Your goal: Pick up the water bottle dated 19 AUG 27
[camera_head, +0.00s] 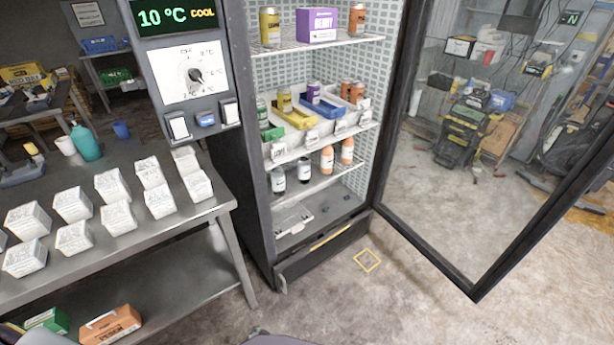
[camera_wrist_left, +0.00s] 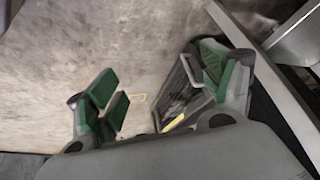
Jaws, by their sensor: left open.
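Several bottles stand on the lower shelf of the open fridge in the head view. Two have dark and white bodies, one at the left (camera_head: 278,180) and one beside it (camera_head: 304,170). Two orange ones stand further right, one nearer (camera_head: 327,159) and one behind it (camera_head: 347,150). Dates on them are too small to read, so I cannot tell which is dated 19 AUG 27. My left gripper (camera_wrist_left: 174,88) shows only in its wrist view, open and empty, its green-padded fingers wide apart above the floor. My right gripper is in neither view.
The fridge door (camera_head: 470,290) stands open to the right. Upper shelves hold cans, bins and a purple box (camera_head: 317,25). A metal table (camera_head: 215,208) with several white cartons stands left. A yellow floor mark (camera_head: 368,261) lies before the fridge; floor there is clear.

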